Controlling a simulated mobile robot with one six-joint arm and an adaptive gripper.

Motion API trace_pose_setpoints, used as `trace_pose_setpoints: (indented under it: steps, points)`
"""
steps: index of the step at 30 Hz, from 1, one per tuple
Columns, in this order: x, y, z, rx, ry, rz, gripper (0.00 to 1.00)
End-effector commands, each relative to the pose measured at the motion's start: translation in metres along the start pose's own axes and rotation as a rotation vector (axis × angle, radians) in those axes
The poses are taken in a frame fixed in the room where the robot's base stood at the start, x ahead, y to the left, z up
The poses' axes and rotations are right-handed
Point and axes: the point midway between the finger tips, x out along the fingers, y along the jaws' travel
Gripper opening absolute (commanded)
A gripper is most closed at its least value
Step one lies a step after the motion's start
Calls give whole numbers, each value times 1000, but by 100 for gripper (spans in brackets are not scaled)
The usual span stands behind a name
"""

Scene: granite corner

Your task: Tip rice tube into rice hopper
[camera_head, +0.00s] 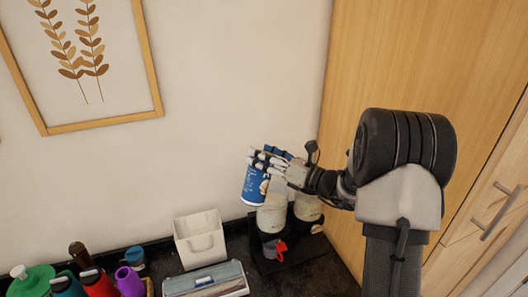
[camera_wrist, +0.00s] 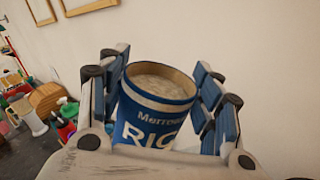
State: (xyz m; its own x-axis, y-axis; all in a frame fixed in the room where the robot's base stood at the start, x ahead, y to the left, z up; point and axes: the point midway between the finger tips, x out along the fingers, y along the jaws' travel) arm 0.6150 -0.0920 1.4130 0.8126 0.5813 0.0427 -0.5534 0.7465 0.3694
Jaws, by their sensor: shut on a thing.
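The rice tube (camera_head: 255,185) is blue with a white label and hangs in my gripper (camera_head: 270,163), in front of the wall. In the wrist view the tube (camera_wrist: 155,108) stands between the two fingers, its top open and pale contents near the rim. It looks close to upright with a slight lean. My gripper (camera_wrist: 160,105) is shut on it. Below stand two pale hopper-like cylinders, one left (camera_head: 270,218) and one right (camera_head: 307,207), on a dark base. The tube is above and slightly left of the left one. I cannot tell which is the rice hopper; their tops are partly hidden.
A red part (camera_head: 278,248) sits low at the left cylinder. A white bin (camera_head: 200,240) and a grey-blue lidded box (camera_head: 207,281) stand to the left. Several bottles, one purple (camera_head: 130,281), crowd the far left. A tall wooden cabinet (camera_head: 400,60) closes the right side.

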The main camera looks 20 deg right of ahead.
Motion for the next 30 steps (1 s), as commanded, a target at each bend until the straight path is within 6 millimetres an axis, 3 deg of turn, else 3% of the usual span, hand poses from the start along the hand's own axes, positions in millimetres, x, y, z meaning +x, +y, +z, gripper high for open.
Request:
trace_pose_setpoints:
  steps: [30]
  points:
    - [-1,-2,-1,64,-9,0,0]
